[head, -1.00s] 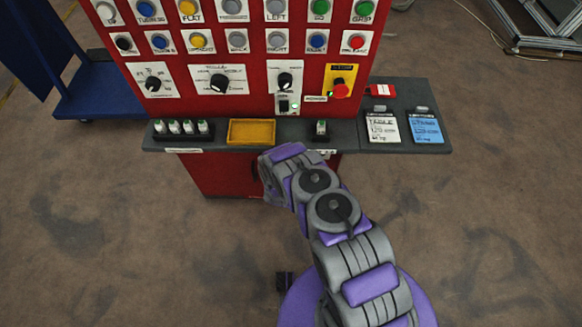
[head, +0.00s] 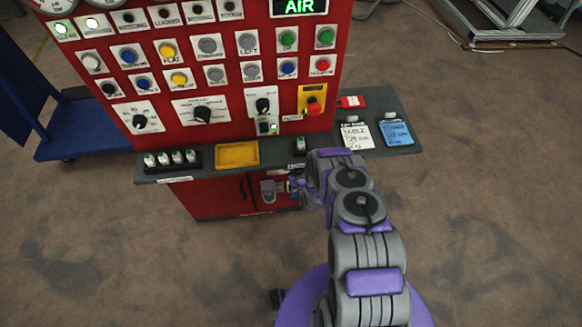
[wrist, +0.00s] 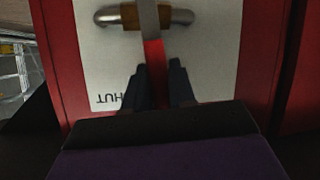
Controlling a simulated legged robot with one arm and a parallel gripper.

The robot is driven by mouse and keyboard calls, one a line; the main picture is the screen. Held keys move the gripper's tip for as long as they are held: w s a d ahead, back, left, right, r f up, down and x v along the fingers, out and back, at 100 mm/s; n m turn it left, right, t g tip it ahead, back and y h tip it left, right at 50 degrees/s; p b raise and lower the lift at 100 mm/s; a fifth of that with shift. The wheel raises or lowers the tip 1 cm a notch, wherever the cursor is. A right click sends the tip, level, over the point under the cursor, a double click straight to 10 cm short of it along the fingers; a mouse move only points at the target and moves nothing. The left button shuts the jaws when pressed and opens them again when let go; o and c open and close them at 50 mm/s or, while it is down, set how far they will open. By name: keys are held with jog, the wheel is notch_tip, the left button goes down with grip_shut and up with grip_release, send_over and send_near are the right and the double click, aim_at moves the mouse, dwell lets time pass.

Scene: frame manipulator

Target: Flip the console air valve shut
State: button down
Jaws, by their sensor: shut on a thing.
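The air valve shows in the wrist view, with a horizontal metal pipe and brass body (wrist: 118,18) in front of a white plate (wrist: 95,60). Upside-down lettering on the plate is partly hidden and ends in "HUT". The valve's lever has a metal upper part and a red grip (wrist: 154,62) that runs down in the picture. My gripper (wrist: 157,72) has its dark fingers on either side of the red grip and is shut on it. In the head view my gripper (head: 297,188) is at the lower front of the red console (head: 222,195); the lever cannot be made out there.
The dark shelf (head: 330,150) juts out above my gripper, with a yellow tray (head: 237,154) and tags on it. A grey fitting (head: 268,191) is on the cabinet front left of my gripper. A blue cart (head: 85,140) stands left.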

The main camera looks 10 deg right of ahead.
jog(key=shift+s+d+f+m, duration=0.2)
jog(key=shift+d+m, duration=0.15)
jog(key=shift+m, duration=0.15)
jog(key=shift+y, duration=0.3)
jog(key=shift+d, duration=0.2)
jog(key=c, duration=1.2)
grip_release()
jog(key=shift+w+a, duration=0.1)
jog(key=shift+o, duration=0.8)
jog(key=shift+r, duration=0.1)
jog(key=p+v, duration=0.2)
jog(key=v, duration=1.5)
jog(key=shift+d, duration=0.25)
